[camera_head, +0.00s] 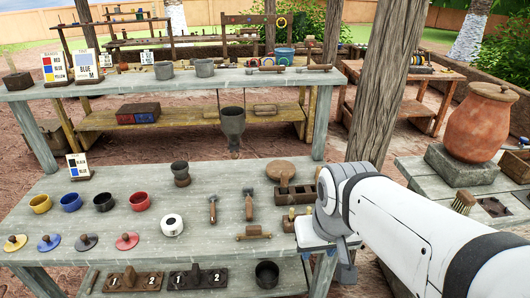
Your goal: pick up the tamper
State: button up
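On the near grey table (110,193) lie several hand tools, and I cannot tell for sure which is the tamper. Two short tools with wooden handles, one (212,207) on the left and one (249,204) on the right, lie side by side. A wooden piece with a bar on top (253,233) lies in front of them. A round brown wooden disc (280,171) lies behind, by a dark wooden block with holes (294,196). My gripper (346,274) hangs at the table's right edge, right of these tools. Its fingers are mostly hidden by my white arm.
Colored pots, their lids and a white roll (172,225) stand at the table's left and middle, with a dark cup (180,173) behind. A wooden post (388,85) rises behind my arm. A stone ledge with a clay jar (480,122) is at right.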

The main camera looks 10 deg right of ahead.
aim_at(285, 174)
jog(key=i, duration=0.9)
jog(key=z, duration=0.05)
